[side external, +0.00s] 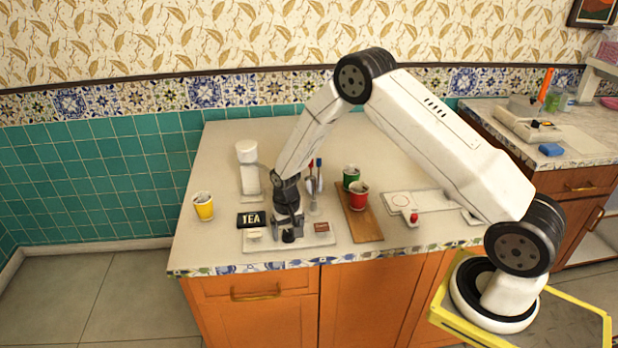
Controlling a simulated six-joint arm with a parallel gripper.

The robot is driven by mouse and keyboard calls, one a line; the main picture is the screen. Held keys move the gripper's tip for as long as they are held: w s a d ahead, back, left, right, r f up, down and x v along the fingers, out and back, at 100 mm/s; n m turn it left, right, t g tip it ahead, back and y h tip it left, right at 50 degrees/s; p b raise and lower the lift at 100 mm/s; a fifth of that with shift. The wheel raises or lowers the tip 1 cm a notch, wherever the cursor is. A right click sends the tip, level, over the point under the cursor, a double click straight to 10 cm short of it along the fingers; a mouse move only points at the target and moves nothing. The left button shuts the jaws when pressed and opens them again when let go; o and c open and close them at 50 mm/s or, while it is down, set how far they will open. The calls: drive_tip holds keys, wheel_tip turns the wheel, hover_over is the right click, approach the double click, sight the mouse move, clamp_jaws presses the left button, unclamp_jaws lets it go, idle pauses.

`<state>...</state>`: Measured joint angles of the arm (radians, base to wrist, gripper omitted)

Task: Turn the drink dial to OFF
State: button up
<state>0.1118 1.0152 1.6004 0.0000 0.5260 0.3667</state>
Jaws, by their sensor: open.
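A pale panel (262,247) lies near the front edge of the counter. A black TEA sign (251,219) stands at its back left, and a small brown label (321,226) is at its right. A small black knob (288,237), which looks like the drink dial, sits at the middle of the panel. My gripper (289,228) points down right over the knob, with its jaws open. I cannot tell whether the fingers are around the knob or just above it. The dial's pointer and any OFF mark are too small to read.
A yellow cup (203,206) stands at the left. A white dispenser (247,168) and upright utensils (314,185) are behind the panel. Green (351,177) and red (358,195) cups stand on a wooden board (366,228) to the right. The counter's back is clear.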

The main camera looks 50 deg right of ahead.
drive_tip(key=shift+f, duration=0.2)
clamp_jaws()
drive_tip(key=shift+n, duration=0.5)
drive_tip(key=n, duration=0.8)
drive_tip(key=shift+n, duration=0.4)
idle(0.5)
